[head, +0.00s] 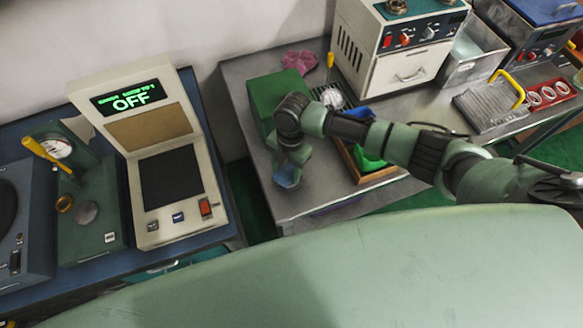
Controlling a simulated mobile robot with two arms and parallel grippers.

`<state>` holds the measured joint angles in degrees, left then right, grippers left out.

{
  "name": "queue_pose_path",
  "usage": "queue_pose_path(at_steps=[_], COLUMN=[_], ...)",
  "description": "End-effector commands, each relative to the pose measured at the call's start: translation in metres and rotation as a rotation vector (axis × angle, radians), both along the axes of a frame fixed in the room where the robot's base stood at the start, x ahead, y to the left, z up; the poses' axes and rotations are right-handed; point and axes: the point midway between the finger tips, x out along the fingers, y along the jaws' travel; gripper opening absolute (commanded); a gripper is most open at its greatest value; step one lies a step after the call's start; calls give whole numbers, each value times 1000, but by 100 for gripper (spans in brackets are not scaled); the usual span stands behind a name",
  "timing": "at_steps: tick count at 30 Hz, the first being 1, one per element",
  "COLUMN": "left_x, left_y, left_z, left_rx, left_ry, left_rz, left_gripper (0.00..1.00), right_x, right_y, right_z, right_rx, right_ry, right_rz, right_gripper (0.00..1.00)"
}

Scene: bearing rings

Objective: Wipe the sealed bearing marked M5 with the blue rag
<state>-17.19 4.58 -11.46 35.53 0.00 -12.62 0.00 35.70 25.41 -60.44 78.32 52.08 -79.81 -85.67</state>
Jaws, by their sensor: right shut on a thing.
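My right arm reaches in from the right across the grey bench. My right gripper (290,160) points down near the bench's front left edge. It is shut on a bunched blue cloth, the blue rag (286,177), which shows below the fingers. I cannot tell whether the rag touches the bench or something under it. No M5 marking can be read. Any bearing under the rag is hidden. My left gripper is not in view.
A green box (268,98) stands behind the gripper. A wooden tray (378,178) with a green item lies under my forearm. A red tray with rings (548,95) is at the far right. A tester reading OFF (130,99) stands on the left bench.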

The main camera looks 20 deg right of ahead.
Motion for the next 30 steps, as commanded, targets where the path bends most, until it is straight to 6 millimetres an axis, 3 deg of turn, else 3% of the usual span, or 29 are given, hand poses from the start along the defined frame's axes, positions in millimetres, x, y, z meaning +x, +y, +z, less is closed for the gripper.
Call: queue_pose_path(at_steps=[7, 22, 30], left_x=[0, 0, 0], left_y=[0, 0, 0], left_z=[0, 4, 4], left_rx=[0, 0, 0], left_ry=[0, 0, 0], left_rz=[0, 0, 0], left_gripper=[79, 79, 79], right_x=[0, 2, 3], right_y=[1, -22, -25], right_z=[0, 2, 2], right_rx=[0, 1, 1], right_ry=[1, 1, 0], right_rz=[0, -2, 0], right_gripper=[19, 19, 19])
